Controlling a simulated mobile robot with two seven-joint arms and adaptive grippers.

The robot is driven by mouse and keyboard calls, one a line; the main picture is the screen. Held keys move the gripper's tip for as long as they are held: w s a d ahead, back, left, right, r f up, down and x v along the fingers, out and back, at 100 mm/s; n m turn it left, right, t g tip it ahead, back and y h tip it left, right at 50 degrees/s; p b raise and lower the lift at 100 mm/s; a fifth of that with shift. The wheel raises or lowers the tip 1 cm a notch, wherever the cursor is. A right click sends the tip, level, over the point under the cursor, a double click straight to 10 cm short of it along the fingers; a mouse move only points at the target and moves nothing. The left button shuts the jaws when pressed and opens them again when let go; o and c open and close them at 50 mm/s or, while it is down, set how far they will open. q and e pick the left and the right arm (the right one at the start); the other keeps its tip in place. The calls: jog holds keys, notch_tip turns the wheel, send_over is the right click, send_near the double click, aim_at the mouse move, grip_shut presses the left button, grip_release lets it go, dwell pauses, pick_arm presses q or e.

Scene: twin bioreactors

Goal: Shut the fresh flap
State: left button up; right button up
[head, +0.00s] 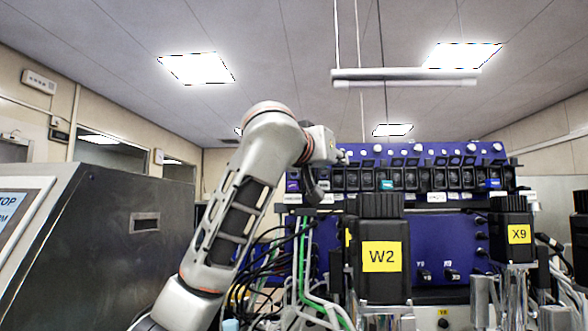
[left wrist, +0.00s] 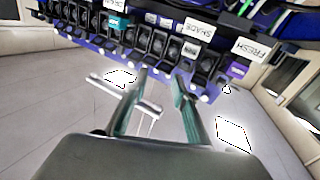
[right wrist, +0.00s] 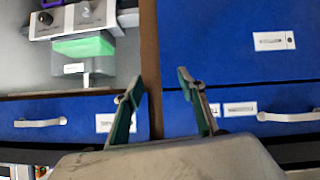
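The pump rack shows in the head view as a blue unit with a row of dark heads, and upside down across the top of the left wrist view. The FRESH label (left wrist: 250,48) is at the rack's end there, beside a purple tile (left wrist: 237,70). The dark fresh flap (left wrist: 222,78) is by that tile; its angle is hard to tell. My left gripper (left wrist: 162,84) is open and empty, in front of the row. In the head view my left arm hides part of the rack's left end. My right gripper (right wrist: 157,86) is open and empty, above blue drawers.
A black motor marked W2 (head: 381,257) and one marked X9 (head: 518,234) stand in front of the rack. Cables and green tubes (head: 304,255) hang beside my left arm. A steel cabinet (head: 120,250) is at left. Blue drawers (right wrist: 240,50) have white handles.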

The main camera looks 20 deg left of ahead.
aim_at(294, 173)
pick_arm(q)
jog(key=w+a+n+y, duration=0.1)
jog(key=a+y, duration=0.1)
jog(key=a, duration=0.1)
jog(key=w+a+n+y+p, duration=0.1)
jog(key=a+y, duration=0.1)
jog(key=a, duration=0.2)
jog(key=w+a+n+y+p, duration=0.1)
jog(key=a+y, duration=0.2)
jog(key=shift+a+f+g, duration=0.15)
jog(key=shift+f+g, duration=0.1)
jog(key=shift+g, duration=0.15)
jog(key=shift+p+x, duration=0.6)
jog(key=shift+x, duration=0.45)
jog(key=shift+w+f, duration=0.1)
jog(key=shift+w, duration=0.4)
jog(key=shift+a, duration=0.1)
pick_arm(e)
jog(key=shift+s+d+r+h, duration=0.1)
jog(key=shift+s+d+h, duration=0.2)
jog(key=shift+d, duration=0.35)
jog(key=shift+s+d+r+h, duration=0.1)
jog(key=shift+s+d, duration=0.25)
jog(key=shift+d, duration=0.25)
jog(key=shift+a, duration=0.1)
pick_arm(q)
grip_shut()
pick_arm(e)
jog(key=shift+a, duration=0.25)
